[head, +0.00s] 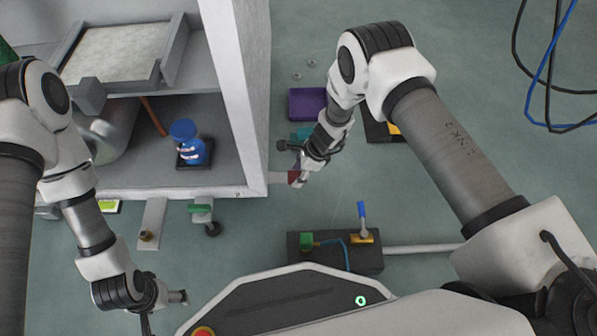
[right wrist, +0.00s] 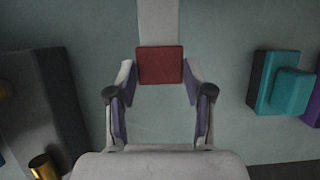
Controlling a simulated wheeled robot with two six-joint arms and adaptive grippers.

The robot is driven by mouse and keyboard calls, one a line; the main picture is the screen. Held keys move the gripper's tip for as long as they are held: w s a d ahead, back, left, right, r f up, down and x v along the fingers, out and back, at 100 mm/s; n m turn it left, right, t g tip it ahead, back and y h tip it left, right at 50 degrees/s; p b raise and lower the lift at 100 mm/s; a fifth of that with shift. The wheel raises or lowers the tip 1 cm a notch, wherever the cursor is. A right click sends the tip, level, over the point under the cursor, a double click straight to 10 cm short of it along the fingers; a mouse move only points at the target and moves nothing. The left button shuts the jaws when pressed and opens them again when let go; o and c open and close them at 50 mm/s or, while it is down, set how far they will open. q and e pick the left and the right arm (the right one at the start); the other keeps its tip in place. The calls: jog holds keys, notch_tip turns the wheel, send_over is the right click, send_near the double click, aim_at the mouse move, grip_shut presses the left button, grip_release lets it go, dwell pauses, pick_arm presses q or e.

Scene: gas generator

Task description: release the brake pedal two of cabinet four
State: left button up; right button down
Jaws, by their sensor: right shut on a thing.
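A red brake pedal (right wrist: 160,65) sits at the end of a flat grey bar (right wrist: 158,22) in the right wrist view. In the head view the pedal (head: 293,177) juts from the lower right corner of the cabinet (head: 258,120), partly hidden by my right gripper (head: 301,178). My right gripper, also in the wrist view (right wrist: 160,72), has its fingertips on either side of the pedal, shut on it. My left gripper (head: 180,296) hangs at the lower left, away from the cabinet; its fingers are too small to read.
A green pedal (head: 200,209) with a caster and a flat grey bar (head: 152,222) stick out along the cabinet's front. A dark block (head: 335,262) with a blue lever lies near my base. Purple (head: 306,103) and teal blocks lie behind my right gripper. Cables lie at the upper right.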

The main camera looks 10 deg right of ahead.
jog(key=shift+a+r+p, duration=0.2)
jog(key=shift+r+p, duration=0.9)
jog(key=shift+p, duration=0.15)
jog(key=shift+f, duration=0.1)
jog(key=shift+c, duration=2.2)
grip_release()
jog(key=shift+a, duration=0.1)
jog(key=v, duration=1.2)
